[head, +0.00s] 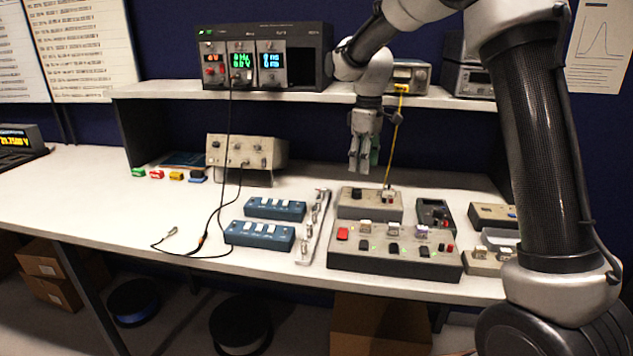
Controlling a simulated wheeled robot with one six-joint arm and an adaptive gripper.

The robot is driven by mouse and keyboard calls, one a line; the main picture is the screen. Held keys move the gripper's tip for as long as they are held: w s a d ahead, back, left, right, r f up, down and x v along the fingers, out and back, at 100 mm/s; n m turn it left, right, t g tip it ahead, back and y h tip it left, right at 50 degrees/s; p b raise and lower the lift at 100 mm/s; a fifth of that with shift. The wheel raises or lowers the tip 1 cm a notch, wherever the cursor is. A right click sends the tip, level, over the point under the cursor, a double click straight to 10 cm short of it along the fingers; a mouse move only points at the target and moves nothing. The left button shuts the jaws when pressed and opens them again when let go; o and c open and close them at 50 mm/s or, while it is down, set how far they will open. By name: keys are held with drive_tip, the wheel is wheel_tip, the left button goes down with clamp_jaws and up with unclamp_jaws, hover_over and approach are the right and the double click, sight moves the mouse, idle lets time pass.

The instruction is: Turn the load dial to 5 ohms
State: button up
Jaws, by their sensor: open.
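A grey box (368,212) with a black round knob (357,194) on its top stands on the bench right of centre. This knob is probably the load dial, but its markings and setting are too small to read. A yellow cable runs down to the right part of this box. My gripper (361,168) points down above and slightly behind the box, apart from the knob. Its fingers are open and I see nothing between them.
A larger grey panel (395,262) with switches stands in front of the box. A metal rail (314,228) and blue switch boxes (262,235) are to the left. A dark meter (434,212) is to the right. A shelf (290,94) with instruments runs behind. The bench's left side is mostly clear.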

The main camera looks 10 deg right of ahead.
sight(356, 190)
drive_tip(key=shift+w+a+f, duration=0.45)
drive_tip(key=shift+a+f, duration=0.3)
drive_tip(key=shift+f, duration=0.1)
wheel_tip(356, 190, down, 5)
drive_tip(key=shift+s+f, duration=0.1)
drive_tip(key=shift+f, duration=0.7)
drive_tip(key=c, duration=1)
